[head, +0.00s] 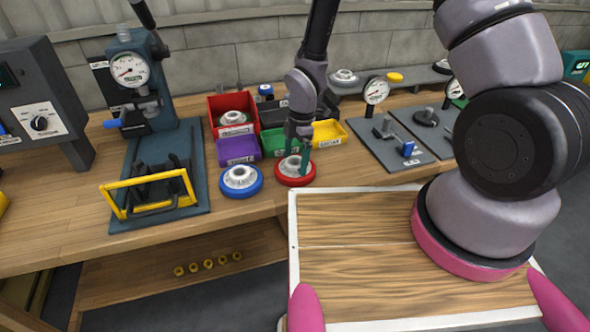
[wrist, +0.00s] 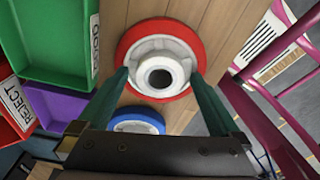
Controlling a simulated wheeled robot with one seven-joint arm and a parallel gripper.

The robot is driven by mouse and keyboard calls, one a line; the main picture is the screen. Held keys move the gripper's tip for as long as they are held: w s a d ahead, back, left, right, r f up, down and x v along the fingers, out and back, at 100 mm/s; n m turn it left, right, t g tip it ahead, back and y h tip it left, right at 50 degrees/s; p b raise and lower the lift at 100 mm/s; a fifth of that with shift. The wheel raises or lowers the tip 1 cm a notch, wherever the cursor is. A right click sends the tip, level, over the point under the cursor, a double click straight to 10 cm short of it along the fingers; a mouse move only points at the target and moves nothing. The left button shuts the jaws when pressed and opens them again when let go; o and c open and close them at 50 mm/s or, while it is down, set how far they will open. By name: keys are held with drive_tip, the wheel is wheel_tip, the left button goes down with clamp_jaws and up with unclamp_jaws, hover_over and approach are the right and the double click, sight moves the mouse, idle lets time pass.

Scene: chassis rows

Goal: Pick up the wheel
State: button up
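A wheel with a red rim and a pale grey hub (head: 294,167) lies flat on the wooden bench near its front edge. It also shows in the wrist view (wrist: 161,64), straight ahead of the fingers. A similar wheel with a blue rim (head: 240,178) lies just to its left, and part of it shows in the wrist view (wrist: 138,124). My gripper (head: 297,158) is at the red wheel. Its green fingers (wrist: 159,80) are spread wide, with one tip on each side of the red wheel's hub. Whether they touch the rim I cannot tell.
Behind the wheels stand a red bin (head: 214,112), a purple bin (head: 238,150), a green bin (head: 272,142) and a yellow bin (head: 330,131). A gauge press (head: 128,72) stands left and grey gauge plates (head: 372,152) right. My wooden tray top is in front.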

drive_tip(key=c, duration=1.5)
clamp_jaws()
drive_tip(key=shift+r, duration=0.1)
